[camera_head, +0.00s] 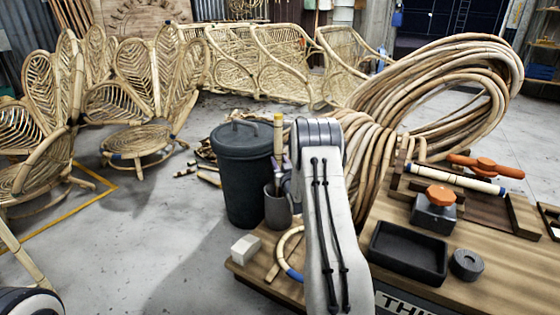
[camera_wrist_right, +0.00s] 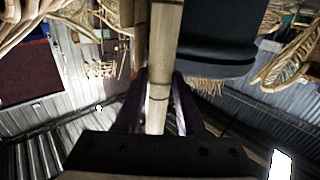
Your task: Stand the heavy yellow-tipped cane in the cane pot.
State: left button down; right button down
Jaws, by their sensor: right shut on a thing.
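The yellow-tipped cane (camera_head: 278,135) is upright in the head view, its yellow end at the top. My right gripper (camera_head: 284,168) is shut on it, and the purple fingers show beside the cane. In the right wrist view the cane (camera_wrist_right: 164,50) runs between the two fingers (camera_wrist_right: 160,105). The cane pot (camera_head: 278,208) is a grey cup at the left end of the bench, directly below the held cane in the picture. My arm partly covers this area, and I cannot tell whether the cane's lower end is inside the pot. My left gripper is out of view.
A dark lidded bin (camera_head: 242,180) stands just left of the pot. A white block (camera_head: 245,246) and a bent cane piece (camera_head: 289,255) lie on the bench near it. A black tray (camera_head: 408,253), a clamp (camera_head: 435,210) and a large cane coil (camera_head: 440,90) are right of my arm.

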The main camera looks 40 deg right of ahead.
notch_tip(320, 180, down, 11)
jog(key=b, duration=0.7)
dwell(0.4)
jog(key=shift+f, duration=0.1)
jog(key=shift+c, duration=2.2)
grip_release()
jog(key=shift+d, duration=0.1)
jog(key=shift+s+d, duration=0.1)
jog(key=p+v, duration=0.6)
jog(key=v, duration=0.4)
jog(key=shift+a, duration=0.35)
